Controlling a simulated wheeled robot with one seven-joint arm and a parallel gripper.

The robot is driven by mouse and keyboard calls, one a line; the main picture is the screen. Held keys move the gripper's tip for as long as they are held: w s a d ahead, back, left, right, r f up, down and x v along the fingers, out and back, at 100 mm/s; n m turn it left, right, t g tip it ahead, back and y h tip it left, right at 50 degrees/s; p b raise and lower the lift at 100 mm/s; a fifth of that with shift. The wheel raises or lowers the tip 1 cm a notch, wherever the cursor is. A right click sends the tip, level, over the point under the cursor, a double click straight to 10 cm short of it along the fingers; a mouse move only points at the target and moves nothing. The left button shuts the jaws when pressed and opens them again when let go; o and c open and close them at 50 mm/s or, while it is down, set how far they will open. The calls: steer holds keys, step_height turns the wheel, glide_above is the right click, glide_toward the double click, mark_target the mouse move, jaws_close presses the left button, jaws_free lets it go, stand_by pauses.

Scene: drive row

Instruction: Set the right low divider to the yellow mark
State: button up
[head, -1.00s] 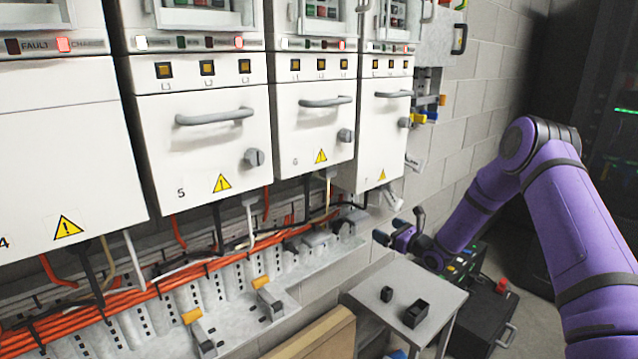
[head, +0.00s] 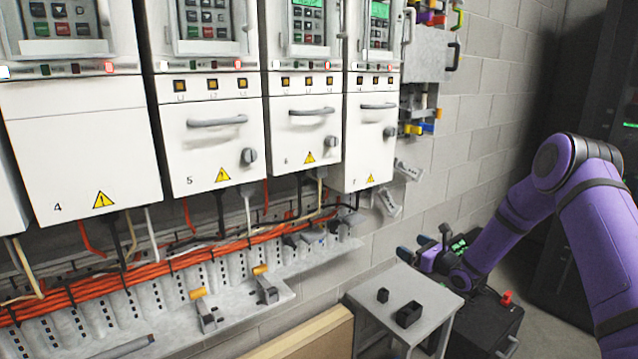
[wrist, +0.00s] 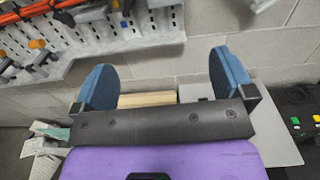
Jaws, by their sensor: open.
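Two low grey brackets with orange knobs, which look like the low dividers, stand on the front ledge (head: 232,303) under the cabinets in the head view. The right divider (head: 266,291) is nearer the ledge's right end; the left divider (head: 207,318) stands beside it. Both also seem to show at the upper left of the wrist view, partly cut off. I cannot make out a yellow mark. My gripper (wrist: 166,84) is open and empty, its blue fingers wide apart. In the head view it is right of the ledge, behind the small table, well away from the dividers.
A small grey table (head: 385,290) holds a black open box (head: 409,314) and a small black block (head: 383,295). Orange cables (head: 150,268) run along the slotted duct behind. White cabinets (head: 225,148) overhang it.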

steer(key=s+a+r+n+g+y, duration=0.2)
steer(key=s+a+r+n+g, duration=0.15)
steer(key=r, duration=0.35)
steer(key=s+a+r+n+g+y, duration=0.1)
steer(key=s+a+r+n+g, duration=0.15)
steer(key=r+n, duration=0.35)
steer(key=s+a+r+n+g+h, duration=0.1)
steer(key=s+a+r+n+g, duration=0.2)
steer(key=s+r, duration=0.4)
steer(key=s+a+r+n+g+h, duration=0.1)
steer(key=s+a+r+n+g, duration=0.1)
steer(key=s+r+n, duration=0.45)
steer(key=s+d+r+n+h, duration=0.2)
steer(key=s+d+n+h, duration=0.1)
steer(key=s, duration=0.8)
steer(key=s+d+r+n+t+h, duration=0.1)
steer(key=s+d+h, duration=0.4)
steer(key=s, duration=0.6)
steer(key=s+d+r+n+h, duration=0.3)
steer(key=s+n, duration=0.2)
steer(key=s, duration=0.7)
steer(key=shift+d+r+t+h, duration=0.15)
steer(key=shift+d+t+h, duration=0.25)
